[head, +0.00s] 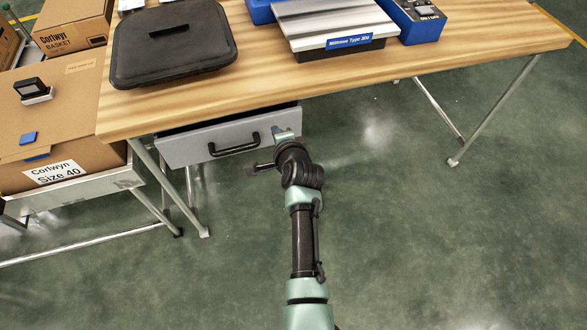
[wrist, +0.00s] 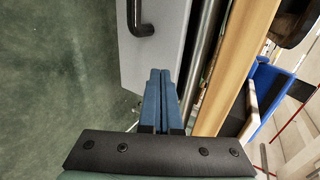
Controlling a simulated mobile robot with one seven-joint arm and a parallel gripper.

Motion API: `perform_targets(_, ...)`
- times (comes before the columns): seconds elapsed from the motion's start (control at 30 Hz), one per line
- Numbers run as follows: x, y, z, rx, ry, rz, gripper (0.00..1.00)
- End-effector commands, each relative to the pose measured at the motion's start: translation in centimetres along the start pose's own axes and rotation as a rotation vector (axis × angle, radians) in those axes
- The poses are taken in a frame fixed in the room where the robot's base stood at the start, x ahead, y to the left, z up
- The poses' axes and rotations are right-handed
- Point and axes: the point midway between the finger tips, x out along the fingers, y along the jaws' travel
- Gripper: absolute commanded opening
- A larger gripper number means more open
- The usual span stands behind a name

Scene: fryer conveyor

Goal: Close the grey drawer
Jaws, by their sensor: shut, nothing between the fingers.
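The grey drawer (head: 190,148) hangs under the wooden table and stands partly pulled out, with a dark gap behind its front panel. Its black handle (head: 234,148) is on the middle of the front. My gripper (head: 278,134) is at the right end of the drawer front, beside the handle. In the wrist view, the blue fingers (wrist: 159,72) are together and empty, overlapping the end of the drawer front (wrist: 160,55). The handle (wrist: 139,22) shows at the top left. I cannot tell whether the fingertips touch the panel.
The wooden table (head: 270,82) overhangs the drawer. It bears a black case (head: 170,50), a metal-topped device (head: 335,25) and a blue box (head: 418,22). Cardboard boxes (head: 60,120) stand on a metal stand at the left. The green floor in front is clear.

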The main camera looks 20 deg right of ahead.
Motion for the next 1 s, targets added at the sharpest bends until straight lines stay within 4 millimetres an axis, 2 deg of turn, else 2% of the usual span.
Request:
perform_targets(0.3, -5.8, -0.1, 0.0, -0.001, 0.000, 0.000, 0.00)
perform_targets(0.5, -8.6, 0.0, 0.0, 0.000, 0.000, 0.000, 0.00)
perform_targets(0.7, -10.0, 0.0, 0.0, 0.000, 0.000, -0.001, 0.00)
perform_targets(0.87, -10.1, -0.1, 0.0, -0.002, 0.000, -0.003, 0.00)
perform_targets(0.97, -10.4, -2.4, 0.2, -0.056, 0.005, -0.042, 0.00)
perform_targets(1.0, -10.7, -4.1, 0.3, -0.098, 0.011, -0.070, 0.00)
